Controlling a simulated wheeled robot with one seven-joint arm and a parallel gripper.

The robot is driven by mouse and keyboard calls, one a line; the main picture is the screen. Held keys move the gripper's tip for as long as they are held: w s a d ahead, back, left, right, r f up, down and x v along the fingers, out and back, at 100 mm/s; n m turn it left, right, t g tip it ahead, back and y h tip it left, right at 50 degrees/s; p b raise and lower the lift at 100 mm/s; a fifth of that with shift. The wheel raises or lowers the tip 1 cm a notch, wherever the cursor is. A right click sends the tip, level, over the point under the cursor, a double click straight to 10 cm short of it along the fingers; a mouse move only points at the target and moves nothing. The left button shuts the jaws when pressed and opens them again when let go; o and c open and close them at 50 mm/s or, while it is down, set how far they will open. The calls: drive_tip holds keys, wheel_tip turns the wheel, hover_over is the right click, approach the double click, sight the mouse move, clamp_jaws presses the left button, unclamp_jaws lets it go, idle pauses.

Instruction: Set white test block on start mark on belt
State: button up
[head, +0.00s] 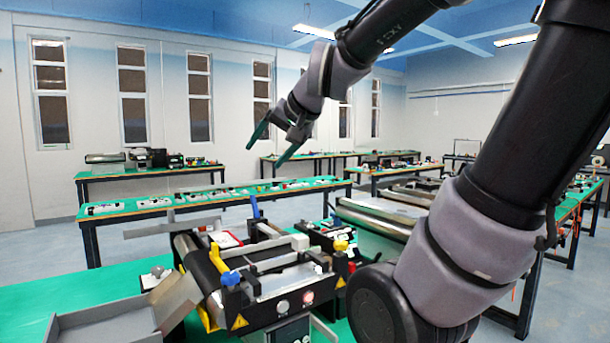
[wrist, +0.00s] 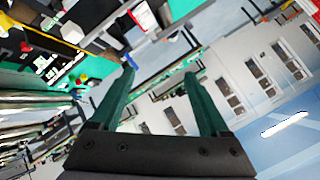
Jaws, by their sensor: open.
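The mini conveyor (head: 215,268) stands on a green-topped bench in the foreground of the head view, with blue and yellow fittings. A small white block (head: 300,241), likely the test block, shows at the right part of the conveyor; I cannot tell exactly what it rests on. I cannot make out a start mark on the belt. My gripper (head: 271,148) is open and empty, raised well above and behind the conveyor in the head view. In the wrist view its two green fingers (wrist: 159,76) are spread with nothing between them.
An open grey box (head: 100,325) sits left of the conveyor on the green bench top (head: 60,292). A larger roller conveyor (head: 375,218) stands to the right. More benches with small parts (head: 205,198) line the room behind. The air around my gripper is clear.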

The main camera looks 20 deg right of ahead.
drive_tip(key=s+d+f+g+h, duration=0.1)
drive_tip(key=s+d+f, duration=0.3)
drive_tip(key=s, duration=0.6)
drive_tip(key=shift+s+d+n+g+h, duration=0.15)
drive_tip(key=shift+n+g+h, duration=0.15)
drive_tip(key=shift+g, duration=0.5)
idle(0.8)
